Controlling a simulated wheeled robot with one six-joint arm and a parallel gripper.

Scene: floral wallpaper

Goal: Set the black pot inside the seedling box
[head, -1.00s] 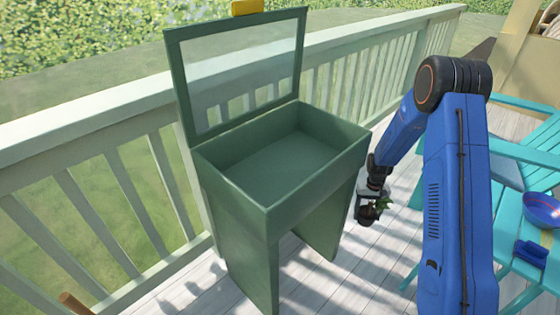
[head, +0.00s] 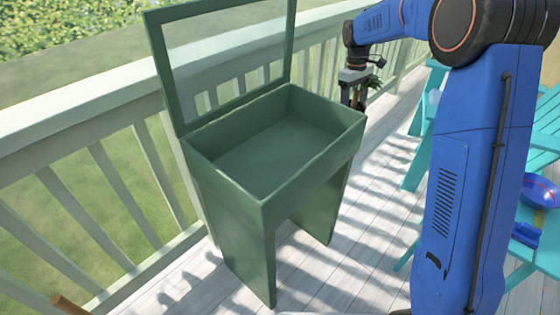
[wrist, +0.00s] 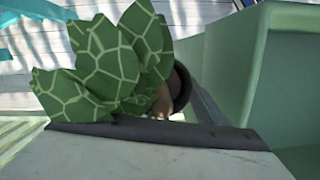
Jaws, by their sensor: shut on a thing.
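The seedling box (head: 225,190) is a green box on legs with its glazed lid (head: 222,55) standing open. Its inside looks empty in the head view. My gripper (head: 354,98) is at the box's far right corner, beside the box and at about rim height in the picture. It is shut on the black pot (wrist: 183,88), which holds a plant with green, pale-veined leaves (wrist: 110,62). The leaves hide much of the pot in the wrist view. Green walls of the box show close on the right there (wrist: 232,55).
A pale railing (head: 80,125) runs behind the box. Turquoise furniture (head: 545,125) stands at the right, with a blue bowl (head: 540,190) and a small blue object (head: 526,234) on it. The plank floor (head: 350,265) in front of the box looks clear.

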